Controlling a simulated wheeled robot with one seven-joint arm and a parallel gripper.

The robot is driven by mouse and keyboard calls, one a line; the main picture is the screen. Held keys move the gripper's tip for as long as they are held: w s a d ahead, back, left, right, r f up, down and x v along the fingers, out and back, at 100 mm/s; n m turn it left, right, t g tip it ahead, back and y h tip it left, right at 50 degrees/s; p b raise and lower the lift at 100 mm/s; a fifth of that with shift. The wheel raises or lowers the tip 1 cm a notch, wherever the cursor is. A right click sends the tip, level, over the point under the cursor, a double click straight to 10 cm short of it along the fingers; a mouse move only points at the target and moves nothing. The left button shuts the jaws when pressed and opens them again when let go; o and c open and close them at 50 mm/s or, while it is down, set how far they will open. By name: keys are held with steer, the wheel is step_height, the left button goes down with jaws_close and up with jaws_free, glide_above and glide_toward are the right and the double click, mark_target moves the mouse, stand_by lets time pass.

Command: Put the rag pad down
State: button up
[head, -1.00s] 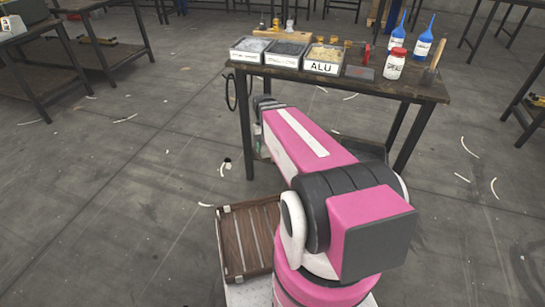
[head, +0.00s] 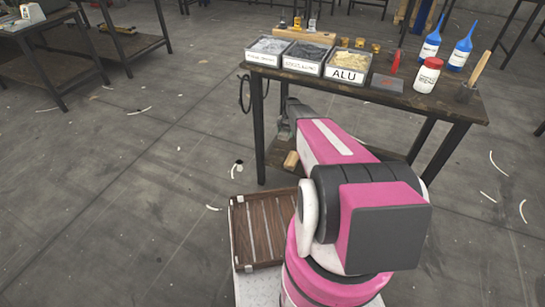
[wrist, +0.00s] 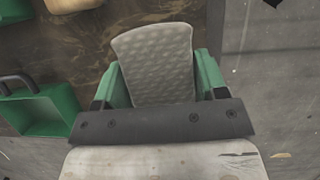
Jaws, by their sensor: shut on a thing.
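The rag pad (wrist: 155,65) is a light grey, dimpled piece in the wrist view. My gripper (wrist: 160,80) is shut on it, with a green finger on each side. The pad stands out beyond the fingers, over or near a dark brown surface (wrist: 125,35). I cannot tell whether it touches that surface. In the head view my arm reaches to the left end of the workbench (head: 440,98), below its top. The pad itself cannot be made out there.
A tan block (head: 291,160) shows at the lower shelf. The wrist view shows a green container (wrist: 45,112) with a dark handle at left. The bench top holds labelled bins (head: 345,76), a red-capped jar (head: 428,75) and blue bottles (head: 461,50). A slatted brown tray (head: 262,230) lies near my base.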

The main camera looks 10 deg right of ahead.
steer(key=shift+m, duration=0.3)
steer(key=w+f, duration=0.1)
steer(key=w, duration=0.1)
steer(key=w+d+f, duration=0.1)
steer(key=f, duration=0.1)
steer(key=shift+w+d, duration=0.1)
steer(key=shift+w, duration=0.3)
steer(key=shift+r, duration=0.1)
glide_above(273, 161)
steer(key=w+d, duration=0.2)
steer(key=w, duration=0.1)
steer(key=shift+s+a, duration=0.2)
steer(key=shift+s, duration=0.05)
steer(key=shift+s+a, duration=0.65)
steer(key=shift+s, duration=0.35)
steer(key=f, duration=0.3)
steer(key=shift+w+d, duration=0.1)
steer(key=shift+w, duration=0.2)
steer(key=shift+f, duration=0.75)
